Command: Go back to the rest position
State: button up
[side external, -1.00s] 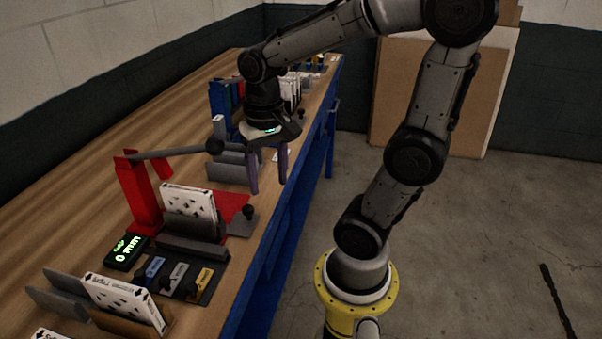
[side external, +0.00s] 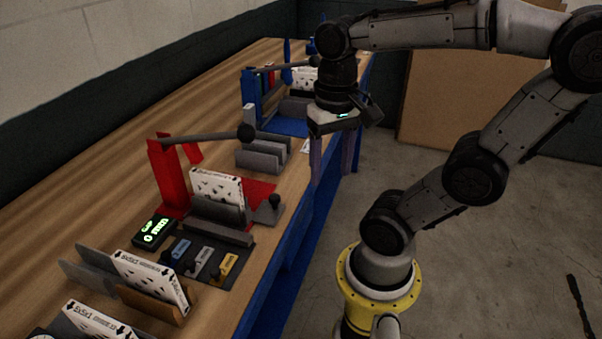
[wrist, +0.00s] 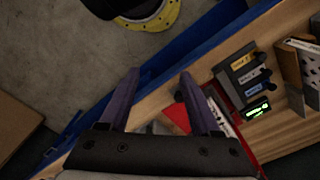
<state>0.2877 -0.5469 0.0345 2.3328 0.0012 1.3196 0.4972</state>
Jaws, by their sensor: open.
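My gripper (side external: 332,160) hangs fingers-down over the front edge of the wooden bench (side external: 120,188), beyond the red press station. Its two purple fingers are apart with nothing between them. In the wrist view my gripper (wrist: 158,98) also shows open and empty, with the blue bench edge and grey floor below it. The red station (side external: 170,178) holds a white boxed filter (side external: 217,187) upright in a grey holder, and its dark lever arm reaches out above. The station shows partly behind the right finger in the wrist view.
More white filters stand in holders near the front, one (side external: 150,280) in a brown-faced rack. A display (side external: 153,232) and coloured tabs (side external: 228,265) sit beside the station. A blue station (side external: 250,88) stands farther back. A cardboard box (side external: 455,105) is on the floor behind.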

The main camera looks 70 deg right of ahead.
jog(key=shift+a, duration=0.1)
jog(key=w+a+n+t, duration=0.1)
jog(key=n+t, duration=0.1)
jog(key=n, duration=0.1)
jog(key=w+a+n+t, duration=0.1)
jog(key=w+n, duration=0.1)
jog(key=n, duration=0.1)
jog(key=w+a+n+t, duration=0.1)
jog(key=n+t, duration=0.1)
jog(key=n, duration=0.1)
jog(key=shift+w+a+r+t, duration=0.15)
jog(key=shift+a+r+t, duration=0.05)
jog(key=shift+t, duration=0.1)
